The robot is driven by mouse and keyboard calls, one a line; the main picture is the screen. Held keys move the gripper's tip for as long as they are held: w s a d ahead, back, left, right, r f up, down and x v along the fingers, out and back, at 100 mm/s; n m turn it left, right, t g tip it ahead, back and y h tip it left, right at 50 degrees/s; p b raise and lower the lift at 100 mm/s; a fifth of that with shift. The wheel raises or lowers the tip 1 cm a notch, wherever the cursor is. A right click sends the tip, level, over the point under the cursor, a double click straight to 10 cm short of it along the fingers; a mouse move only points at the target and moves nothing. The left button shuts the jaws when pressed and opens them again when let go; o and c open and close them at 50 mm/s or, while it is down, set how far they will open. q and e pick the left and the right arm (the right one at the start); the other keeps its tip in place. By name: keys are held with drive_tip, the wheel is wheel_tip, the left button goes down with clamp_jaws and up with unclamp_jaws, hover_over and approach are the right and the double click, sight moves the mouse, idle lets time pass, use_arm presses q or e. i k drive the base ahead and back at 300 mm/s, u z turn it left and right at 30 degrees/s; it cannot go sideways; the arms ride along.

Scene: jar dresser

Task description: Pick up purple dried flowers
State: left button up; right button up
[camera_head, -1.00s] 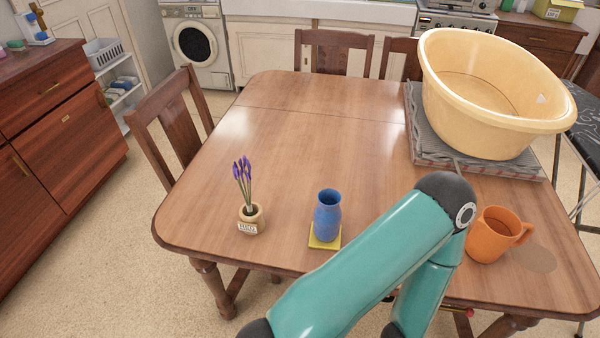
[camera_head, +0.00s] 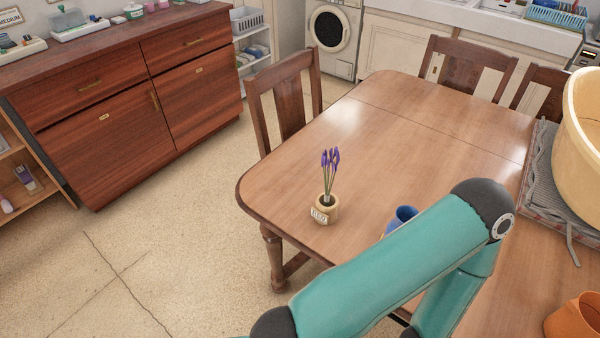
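The purple dried flowers (camera_head: 330,161) stand upright in a small tan pot (camera_head: 325,209) with a white label. The pot is on the wooden table (camera_head: 400,133), near its left corner. A teal arm of mine crosses the lower right of the view, to the right of the pot and apart from it. Neither gripper shows in the view.
A blue vase (camera_head: 402,217) stands right of the pot, mostly hidden behind my arm. An orange mug (camera_head: 577,318) and a cream basin (camera_head: 580,130) on a grey mat (camera_head: 549,178) are at the right. A wooden chair (camera_head: 287,103) stands behind the table's left side. Floor (camera_head: 180,235) at left is clear.

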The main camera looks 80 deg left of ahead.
sight(324, 160)
drive_tip(key=z, duration=1.1)
drive_tip(key=i, duration=0.1)
drive_tip(key=u, duration=2.15)
drive_tip(key=i, duration=0.2)
drive_tip(key=u, duration=1.85)
drive_tip(key=k, duration=0.6)
drive_tip(key=u, duration=0.35)
drive_tip(key=i, duration=0.6)
drive_tip(key=u, duration=0.05)
